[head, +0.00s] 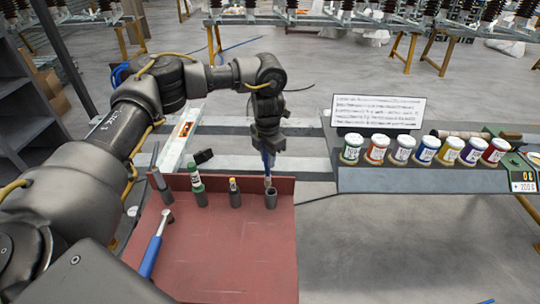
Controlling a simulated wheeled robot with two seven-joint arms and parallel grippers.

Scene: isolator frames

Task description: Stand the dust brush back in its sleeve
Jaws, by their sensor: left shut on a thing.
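My left gripper (268,147) points down and is shut on the dust brush (268,162), which has a blue handle and hangs upright. The brush's lower end narrows to a pale tip. The sleeve (271,200) is a short dark grey cylinder at the back right of the red board. The brush is over the sleeve, its tip at or just above the mouth; I cannot tell whether it is inside. The gripper hides the top of the brush. My right gripper is not in view.
A blue-handled tool (153,250) lies at left. A grey shelf (430,180) with several paint cans is at right. The board's front is clear.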

